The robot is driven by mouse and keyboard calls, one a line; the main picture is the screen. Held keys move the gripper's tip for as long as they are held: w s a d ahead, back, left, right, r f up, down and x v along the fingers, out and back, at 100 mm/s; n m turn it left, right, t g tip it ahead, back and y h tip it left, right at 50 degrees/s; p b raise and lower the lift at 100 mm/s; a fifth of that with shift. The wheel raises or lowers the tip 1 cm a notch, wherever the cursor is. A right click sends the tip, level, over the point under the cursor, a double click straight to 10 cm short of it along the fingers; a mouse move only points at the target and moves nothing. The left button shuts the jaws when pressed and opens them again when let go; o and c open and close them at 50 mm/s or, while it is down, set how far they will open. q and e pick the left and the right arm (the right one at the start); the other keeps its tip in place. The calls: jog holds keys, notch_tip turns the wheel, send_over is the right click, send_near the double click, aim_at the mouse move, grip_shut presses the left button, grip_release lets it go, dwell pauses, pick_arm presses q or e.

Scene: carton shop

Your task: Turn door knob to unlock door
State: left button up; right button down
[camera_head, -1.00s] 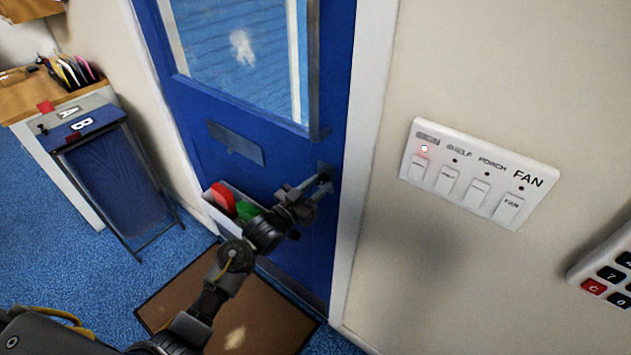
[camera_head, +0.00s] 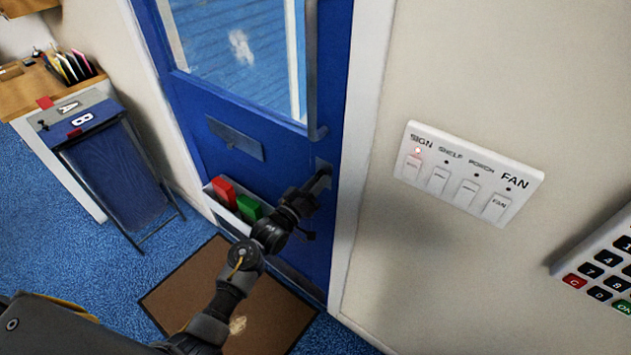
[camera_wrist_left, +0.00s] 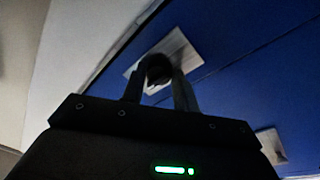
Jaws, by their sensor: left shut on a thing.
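The blue door (camera_head: 225,115) stands closed in its white frame in the head view, with a window in its upper part. The knob (camera_wrist_left: 155,68) is a dark round shape on a light square plate (camera_wrist_left: 178,50) in the left wrist view. My left gripper (camera_head: 318,183) is at the door's right edge, just below the long vertical handle. Its two fingers (camera_wrist_left: 160,90) are shut on the knob, one on each side. In the head view the gripper hides most of the knob. My right gripper is in neither current view.
A switch panel (camera_head: 468,174) and a keypad (camera_head: 605,270) are on the wall to the right. A box (camera_head: 236,212) with red and green things is on the lower door. A brown mat (camera_head: 215,300) lies below, and a stand (camera_head: 125,170) is at the left.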

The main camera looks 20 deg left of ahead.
dwell(0.4)
pick_arm(q)
jog(key=o, duration=1)
jog(key=shift+c, duration=0.2)
jog(key=b+v, duration=0.3)
jog(key=v, duration=0.7)
jog(key=shift+s, duration=0.35)
jog(key=shift+a, duration=0.15)
